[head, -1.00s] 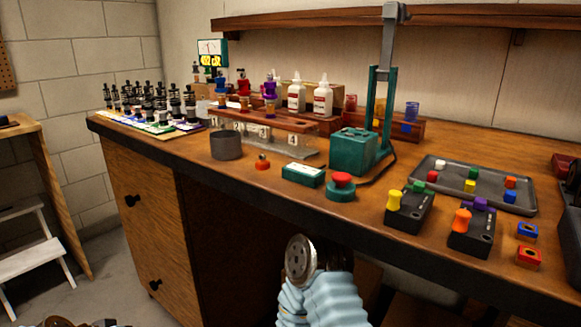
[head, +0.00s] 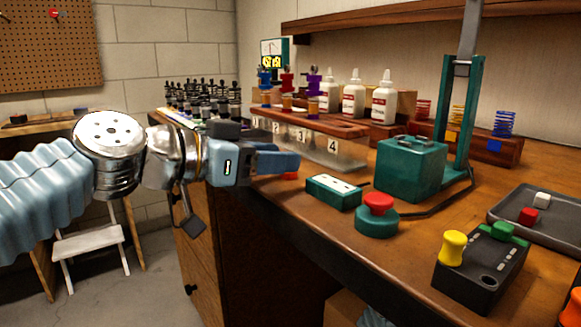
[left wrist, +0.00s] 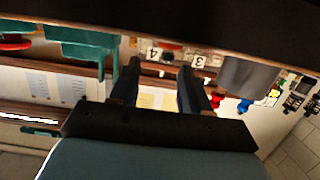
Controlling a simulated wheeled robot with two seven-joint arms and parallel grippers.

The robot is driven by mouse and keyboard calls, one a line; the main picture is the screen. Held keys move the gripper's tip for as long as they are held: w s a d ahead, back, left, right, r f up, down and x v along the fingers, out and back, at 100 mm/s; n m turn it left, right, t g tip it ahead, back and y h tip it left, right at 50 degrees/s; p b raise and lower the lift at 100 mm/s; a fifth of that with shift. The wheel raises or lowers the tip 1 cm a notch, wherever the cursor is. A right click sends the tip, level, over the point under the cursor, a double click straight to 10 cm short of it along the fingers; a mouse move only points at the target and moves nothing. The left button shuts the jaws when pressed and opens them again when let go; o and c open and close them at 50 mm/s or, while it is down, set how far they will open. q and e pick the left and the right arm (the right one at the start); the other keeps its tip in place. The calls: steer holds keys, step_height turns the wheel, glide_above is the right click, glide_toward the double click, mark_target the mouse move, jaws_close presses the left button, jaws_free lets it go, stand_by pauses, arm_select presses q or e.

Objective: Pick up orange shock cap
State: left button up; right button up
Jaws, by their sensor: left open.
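A small orange-red piece (head: 288,176), likely the orange shock cap, shows on the bench just below my left gripper's fingertips. Most of it is hidden behind the fingers. My left gripper (head: 285,161) is open and empty, reaching from the left over the front edge of the bench. In the left wrist view the two fingers (left wrist: 157,93) stand apart with nothing between them. A small reddish thing (left wrist: 170,46) shows beyond them near the numbered bins; I cannot tell if it is the cap. My right gripper is not in view.
A teal box (head: 334,190) and a red button on a teal base (head: 378,213) stand right of the fingers. Numbered clear bins (head: 325,150) are behind. A grey cup (left wrist: 250,75) shows in the left wrist view. A black block with knobs (head: 485,265) is front right.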

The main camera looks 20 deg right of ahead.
mark_target(298, 174)
arm_select(q)
steer(key=x, duration=0.5)
steer(key=shift+w+d+f+p, duration=0.15)
steer(key=shift+w+f+p, duration=0.2)
steer(key=shift+w, duration=0.05)
jaws_close()
